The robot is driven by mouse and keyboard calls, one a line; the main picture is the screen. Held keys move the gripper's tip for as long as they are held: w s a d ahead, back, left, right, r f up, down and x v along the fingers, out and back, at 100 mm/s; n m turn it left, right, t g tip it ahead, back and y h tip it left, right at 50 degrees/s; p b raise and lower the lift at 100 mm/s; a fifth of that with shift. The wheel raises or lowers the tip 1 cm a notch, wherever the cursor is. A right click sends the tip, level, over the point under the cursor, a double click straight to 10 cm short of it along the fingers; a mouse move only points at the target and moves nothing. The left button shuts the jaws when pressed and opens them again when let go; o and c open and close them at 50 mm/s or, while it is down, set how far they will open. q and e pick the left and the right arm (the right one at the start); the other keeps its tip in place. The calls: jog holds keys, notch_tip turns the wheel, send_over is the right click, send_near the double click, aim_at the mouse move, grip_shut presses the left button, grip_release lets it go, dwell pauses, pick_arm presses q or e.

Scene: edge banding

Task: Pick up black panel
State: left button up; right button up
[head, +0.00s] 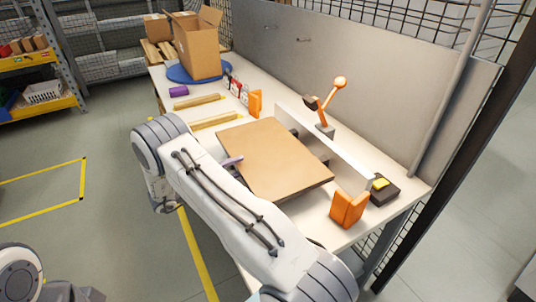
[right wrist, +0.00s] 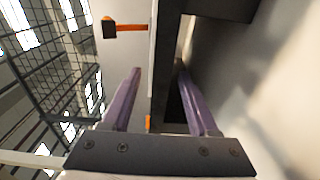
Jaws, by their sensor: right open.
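A flat rectangular panel (head: 272,158) lies on the white workbench in the head view. Its top looks brown there, with a darker edge, and no other panel that looks black shows. In the right wrist view the dark panel (right wrist: 163,70) runs between the two purple fingers. My right gripper (head: 233,161) is at the panel's left edge, mostly hidden behind my arm, with one purple finger showing. In the right wrist view the right gripper (right wrist: 158,85) is open, one finger on each side of the panel; contact cannot be told. My left gripper is out of view.
A grey wall (head: 350,85) stands behind.

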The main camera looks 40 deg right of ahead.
aim_at(256, 156)
jog(key=d, duration=0.2)
jog(key=shift+s+d, duration=0.2)
jog(key=shift+d, duration=0.15)
jog(key=d, duration=0.1)
jog(key=d+p, duration=0.1)
jog(key=d, duration=0.1)
jog(key=d+p, duration=0.1)
jog(key=shift+s+d, duration=0.2)
jog(key=shift+s, duration=0.1)
jog(key=shift+d, duration=0.3)
grip_shut()
jog(key=shift+f, duration=0.1)
dwell(0.4)
jog(key=shift+w, duration=0.1)
